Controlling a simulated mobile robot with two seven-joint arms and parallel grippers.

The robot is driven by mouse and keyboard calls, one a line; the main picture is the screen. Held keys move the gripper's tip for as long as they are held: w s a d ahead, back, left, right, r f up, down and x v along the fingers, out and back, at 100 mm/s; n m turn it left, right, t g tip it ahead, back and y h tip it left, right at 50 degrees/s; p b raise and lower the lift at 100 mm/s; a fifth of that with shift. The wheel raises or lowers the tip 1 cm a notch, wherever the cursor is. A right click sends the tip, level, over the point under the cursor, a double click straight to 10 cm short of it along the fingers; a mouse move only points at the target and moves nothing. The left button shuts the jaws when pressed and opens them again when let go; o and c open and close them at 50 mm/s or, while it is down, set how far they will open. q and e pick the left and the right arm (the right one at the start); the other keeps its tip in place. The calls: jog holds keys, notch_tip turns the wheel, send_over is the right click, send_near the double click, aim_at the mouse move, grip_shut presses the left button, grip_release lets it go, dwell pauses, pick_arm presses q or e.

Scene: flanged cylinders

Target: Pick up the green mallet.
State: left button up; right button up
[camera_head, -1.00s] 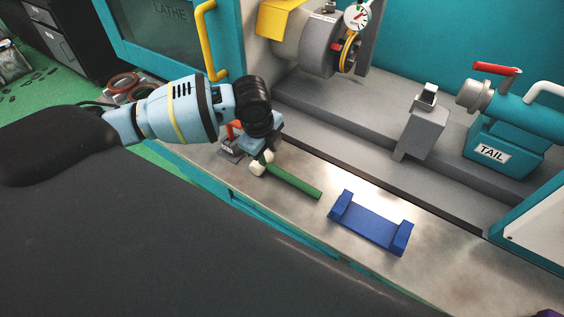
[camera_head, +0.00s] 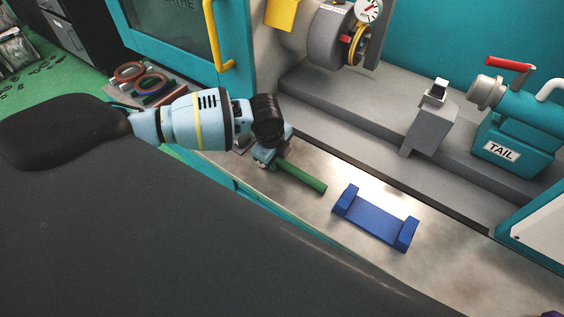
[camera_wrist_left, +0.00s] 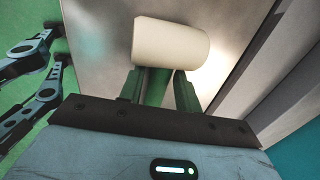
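The green mallet (camera_head: 302,176) lies on the metal ledge of the lathe, its green handle pointing toward the lower right. In the head view its head is hidden behind my left gripper (camera_head: 268,160). In the left wrist view the cream cylindrical mallet head (camera_wrist_left: 170,45) lies just beyond the fingertips. The green handle runs between the two fingers of my left gripper (camera_wrist_left: 159,88). The fingers stand on either side of the handle, with what looks like a narrow gap. My right gripper is not in view.
A blue cradle (camera_head: 375,218) with raised ends sits on the ledge right of the mallet. The grey tool post (camera_head: 430,125) and teal tailstock (camera_head: 515,140) stand behind. A yellow door handle (camera_head: 218,40) rises behind my left arm. The ledge around the cradle is clear.

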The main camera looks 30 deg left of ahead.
pick_arm(q)
grip_shut()
jog(key=shift+r, duration=0.15)
